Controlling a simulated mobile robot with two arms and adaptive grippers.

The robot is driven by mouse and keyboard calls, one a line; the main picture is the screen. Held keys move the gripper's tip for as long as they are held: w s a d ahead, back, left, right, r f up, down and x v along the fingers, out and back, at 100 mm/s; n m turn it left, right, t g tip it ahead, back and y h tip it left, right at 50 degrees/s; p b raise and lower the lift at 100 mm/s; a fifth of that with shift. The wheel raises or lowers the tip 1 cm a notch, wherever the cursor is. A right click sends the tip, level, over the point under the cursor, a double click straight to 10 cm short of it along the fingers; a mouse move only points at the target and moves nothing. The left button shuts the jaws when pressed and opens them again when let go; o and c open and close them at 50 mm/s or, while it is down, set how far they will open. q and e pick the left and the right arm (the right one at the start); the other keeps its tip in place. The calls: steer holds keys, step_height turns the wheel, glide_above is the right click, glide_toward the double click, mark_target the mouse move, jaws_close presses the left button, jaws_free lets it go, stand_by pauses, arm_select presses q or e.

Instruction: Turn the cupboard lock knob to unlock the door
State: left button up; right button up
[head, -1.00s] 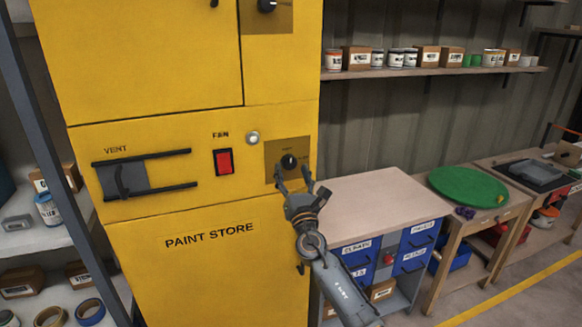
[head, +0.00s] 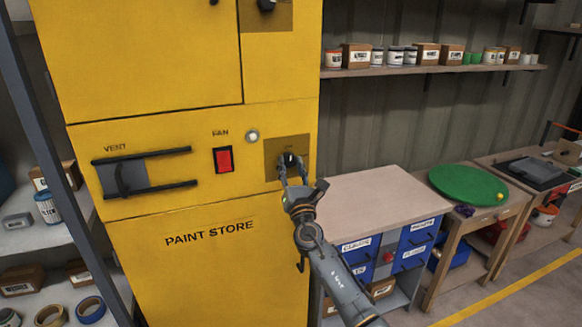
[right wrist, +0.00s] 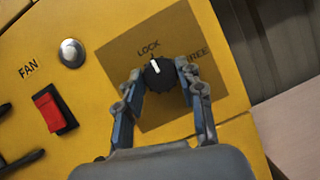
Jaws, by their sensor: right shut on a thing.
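The lock knob (head: 290,158) is black and round, on a brown plate (head: 272,150) at the right of the yellow cupboard's (head: 180,255) middle panel. In the right wrist view the knob (right wrist: 158,76) has a white mark that points at the word LOCK; FREE stands to its right. My right gripper (head: 291,166) is on the knob, a finger on each side, and is shut on it. The fingertips hide part of the knob's edges in the head view. My left gripper is in neither view.
On the same panel are a red fan switch (head: 223,160), a round silver button (head: 252,136) and a vent slide (head: 135,174). Another black knob (head: 266,5) sits higher up. A workbench (head: 375,198) with blue drawers stands at the right, close to my arm.

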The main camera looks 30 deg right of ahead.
steer(key=shift+m, duration=0.3)
steer(key=m+g+h+p, duration=0.1)
steer(key=m, duration=0.2)
steer(key=m+g+h+p, duration=0.1)
steer(key=m+h, duration=0.1)
steer(key=m, duration=0.2)
steer(key=shift+a+r+g, duration=0.15)
steer(key=shift+a+g, duration=0.05)
steer(key=shift+g, duration=0.2)
steer(key=m+g+p, duration=0.1)
steer(key=m, duration=0.3)
steer(key=shift+r+g+p, duration=0.15)
steer(key=shift+g+p, duration=0.2)
steer(key=shift+g, duration=0.05)
steer(key=m+g+p, duration=0.1)
steer(key=m, duration=0.1)
steer(key=m+p, duration=0.2)
steer(key=shift+r+m+g, duration=0.2)
steer(key=shift+m+g, duration=0.2)
steer(key=shift+m+g+y+p, duration=0.6)
steer(key=shift+m+p, duration=0.95)
steer(key=shift+m, duration=0.35)
steer(key=shift+f, duration=0.1)
steer(key=o, duration=1.2)
